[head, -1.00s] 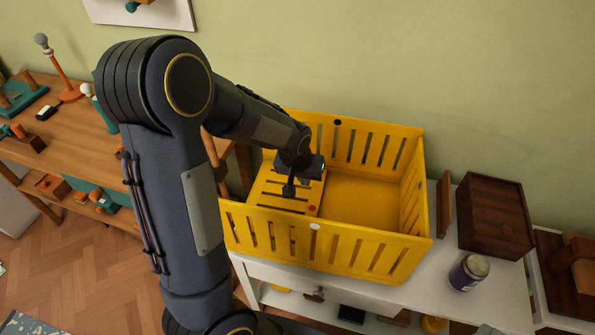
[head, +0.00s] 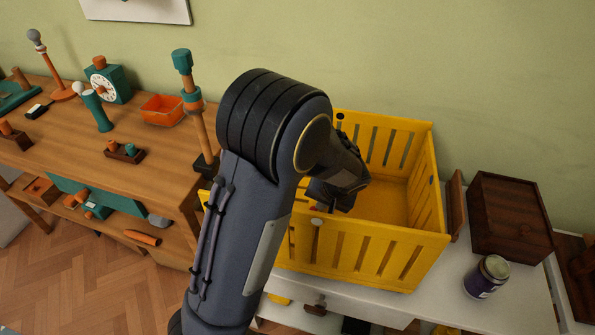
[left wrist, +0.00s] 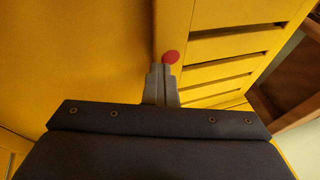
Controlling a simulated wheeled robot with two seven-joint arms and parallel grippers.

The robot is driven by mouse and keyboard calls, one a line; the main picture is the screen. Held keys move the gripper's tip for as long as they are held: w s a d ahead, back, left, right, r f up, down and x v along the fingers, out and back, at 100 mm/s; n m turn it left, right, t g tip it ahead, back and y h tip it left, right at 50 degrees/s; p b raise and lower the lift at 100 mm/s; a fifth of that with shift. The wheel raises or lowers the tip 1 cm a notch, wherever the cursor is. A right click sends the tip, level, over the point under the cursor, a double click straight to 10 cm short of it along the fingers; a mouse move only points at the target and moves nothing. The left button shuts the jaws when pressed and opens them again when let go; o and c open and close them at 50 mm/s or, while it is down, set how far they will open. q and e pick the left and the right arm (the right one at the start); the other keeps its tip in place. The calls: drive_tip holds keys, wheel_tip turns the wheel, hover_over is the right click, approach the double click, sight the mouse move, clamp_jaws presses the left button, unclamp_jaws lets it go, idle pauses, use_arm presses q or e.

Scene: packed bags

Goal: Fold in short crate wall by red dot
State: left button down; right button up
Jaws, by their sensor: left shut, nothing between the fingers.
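The yellow slatted crate (head: 368,252) stands on a white table, with its long walls and right short wall upright.
A dark wooden box (head: 507,218) and a purple can (head: 487,277) stand right of the crate. A wooden workbench (head: 70,135) with several toys is at the left. A tall teal and orange post (head: 190,95) stands near my arm. The wall is close behind.

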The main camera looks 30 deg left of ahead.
use_arm(q)
drive_tip(key=shift+s+f, duration=0.1)
drive_tip(key=shift+f, duration=0.1)
idle(0.5)
drive_tip(key=shift+r, duration=0.1)
drive_tip(key=shift+r+p, duration=0.3)
drive_tip(key=r+p, duration=0.1)
drive_tip(key=r, duration=0.1)
drive_tip(key=r+p, duration=0.2)
drive_tip(key=shift+d+r, duration=0.2)
drive_tip(key=shift+r, duration=0.15)
drive_tip(key=d+v, duration=0.1)
drive_tip(key=v, duration=0.7)
drive_tip(key=shift+r+p, duration=0.2)
drive_tip(key=shift+p, duration=0.2)
